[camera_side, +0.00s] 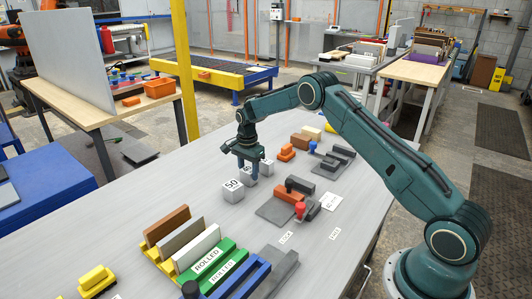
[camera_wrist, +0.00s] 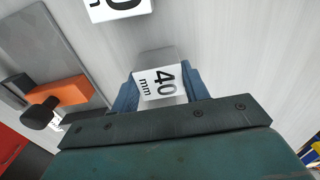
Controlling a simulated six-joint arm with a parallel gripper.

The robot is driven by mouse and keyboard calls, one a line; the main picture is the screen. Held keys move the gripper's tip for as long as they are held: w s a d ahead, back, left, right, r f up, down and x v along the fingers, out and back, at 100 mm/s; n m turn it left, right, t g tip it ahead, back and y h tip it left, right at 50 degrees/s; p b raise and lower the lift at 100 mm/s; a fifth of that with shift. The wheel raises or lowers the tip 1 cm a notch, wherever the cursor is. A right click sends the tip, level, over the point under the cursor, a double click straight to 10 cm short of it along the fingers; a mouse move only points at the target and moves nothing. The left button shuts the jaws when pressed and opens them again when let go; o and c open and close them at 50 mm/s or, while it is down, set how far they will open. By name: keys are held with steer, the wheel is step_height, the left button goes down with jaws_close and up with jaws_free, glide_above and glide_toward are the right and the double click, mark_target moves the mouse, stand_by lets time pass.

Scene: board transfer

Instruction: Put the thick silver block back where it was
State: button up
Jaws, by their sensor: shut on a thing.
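My gripper (camera_side: 249,172) points down over a short row of silver blocks on the grey table. It is shut on the middle silver block (camera_side: 249,181), whose label reads 40 mm in the wrist view (camera_wrist: 160,82). The blue fingers sit on either side of this block there. A silver block marked 50 (camera_side: 233,192) stands beside it on the near left; its label is partly cut off in the wrist view (camera_wrist: 120,8). Another silver block (camera_side: 267,168) stands on the far right side. I cannot tell whether the held block touches the table.
Upright brown, grey and white boards (camera_side: 197,246) stand near green holders marked ROLLED (camera_side: 208,262). A grey plate with an orange block (camera_side: 289,196) and a red-knobbed clamp (camera_side: 301,208) lies to the right. The table left of the blocks is clear.

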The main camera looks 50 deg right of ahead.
mark_target(248, 170)
steer(key=shift+f, duration=0.1)
stand_by(0.3)
steer(key=o, duration=1.3)
step_height(248, 170, up, 12)
steer(key=shift+r, duration=0.1)
stand_by(0.3)
